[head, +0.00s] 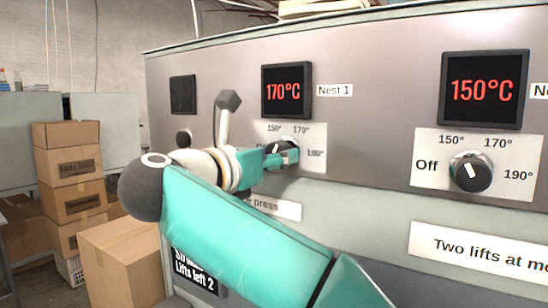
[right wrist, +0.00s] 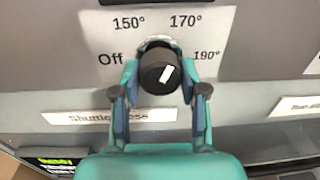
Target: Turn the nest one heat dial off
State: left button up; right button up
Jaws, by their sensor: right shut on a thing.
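The nest one heat dial (head: 284,145) is a dark round knob on a white scale plate, mostly hidden behind my gripper in the head view. In the right wrist view the dial (right wrist: 160,70) shows clearly, its white mark tilted up and right, towards 170°. The Nest 1 display (head: 287,91) reads 170°C in red. My right gripper (head: 272,163) is at the dial; in the right wrist view its two fingers (right wrist: 159,78) sit on the left and right sides of the knob, shut on it. My left gripper is in neither view.
A second dial (head: 471,171) on the right has its own display (head: 485,90) reading 150°C. A grey lever (head: 227,112) stands up left of the nest one dial, close to my wrist. Cardboard boxes (head: 72,170) are stacked on the left.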

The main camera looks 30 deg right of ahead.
jog(key=n, duration=0.5)
jog(key=shift+r+n, duration=0.1)
jog(key=shift+n, duration=0.2)
jog(key=n, duration=0.3)
jog(key=shift+s+n, duration=0.1)
jog(key=shift+n, duration=0.3)
jog(key=n, duration=0.2)
jog(key=shift+r+n+t+p, duration=0.1)
jog(key=shift+n+t+p, duration=0.2)
jog(key=shift+n+p, duration=0.1)
jog(key=n+p, duration=0.2)
jog(key=n, duration=0.3)
jog(key=shift+n, duration=0.4)
jog(key=n+p, duration=0.2)
jog(key=n, duration=0.2)
jog(key=shift+t, duration=0.3)
jog(key=shift+n+p, duration=0.6)
jog(key=shift+n, duration=0.4)
jog(key=shift+f, duration=0.25)
